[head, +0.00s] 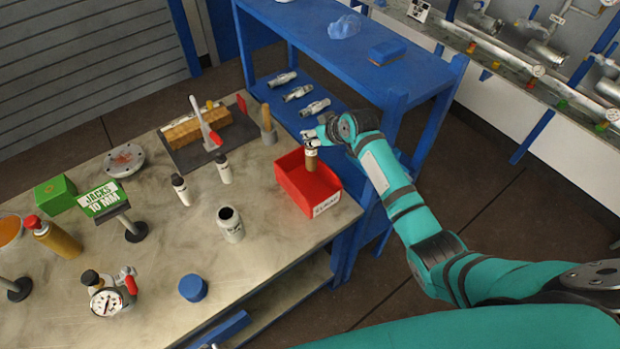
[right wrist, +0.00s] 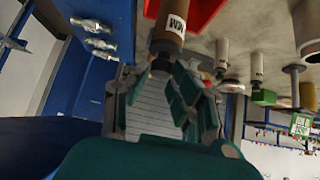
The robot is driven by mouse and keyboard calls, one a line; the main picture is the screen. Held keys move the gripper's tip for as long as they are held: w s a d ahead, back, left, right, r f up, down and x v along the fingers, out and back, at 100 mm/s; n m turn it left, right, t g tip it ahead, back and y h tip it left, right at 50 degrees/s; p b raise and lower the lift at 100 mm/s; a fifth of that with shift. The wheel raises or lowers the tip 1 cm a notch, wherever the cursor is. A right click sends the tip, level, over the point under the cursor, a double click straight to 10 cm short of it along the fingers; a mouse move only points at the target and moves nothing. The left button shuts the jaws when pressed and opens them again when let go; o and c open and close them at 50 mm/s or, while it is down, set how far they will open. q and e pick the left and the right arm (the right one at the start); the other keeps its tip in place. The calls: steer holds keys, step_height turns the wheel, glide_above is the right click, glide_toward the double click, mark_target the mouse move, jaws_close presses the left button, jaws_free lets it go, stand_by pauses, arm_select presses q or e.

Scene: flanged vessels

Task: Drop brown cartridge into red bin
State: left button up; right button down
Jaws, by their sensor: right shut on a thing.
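The brown cartridge (head: 311,157) is upright with a dark cap and a pale label. My right gripper (head: 312,138) is shut on its cap end and holds it over the red bin (head: 325,197). The red bin stands at the right edge of the metal bench and has a white label on its front. In the right wrist view the cartridge (right wrist: 169,28) hangs from the fingers (right wrist: 165,72), with part of the red bin (right wrist: 205,12) beside it. How far the cartridge reaches into the bin is hard to tell. My left gripper is not seen.
On the bench (head: 262,262) stand a white canister (head: 230,225), two small white bottles, a blue puck (head: 193,288), a gauge (head: 107,301) and a green box (head: 56,194). A blue shelf (head: 350,65) with several metal fittings is behind the bin.

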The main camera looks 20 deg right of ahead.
mark_target(316, 150)
steer(key=shift+d+f, duration=0.1)
steer(key=shift+f, duration=0.2)
step_height(316, 150, down, 5)
steer(key=b, duration=0.5)
steer(key=shift+d+r, duration=0.15)
steer(key=shift+f+b, duration=0.3)
steer(key=shift+b, duration=0.15)
steer(key=shift+f, duration=0.15)
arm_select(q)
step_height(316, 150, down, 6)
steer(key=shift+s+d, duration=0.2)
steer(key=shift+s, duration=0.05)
arm_select(e)
steer(key=c, duration=1)
jaws_free()
steer(key=shift+c, duration=0.2)
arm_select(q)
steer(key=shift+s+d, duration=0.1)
arm_select(e)
steer(key=v, duration=1.2)
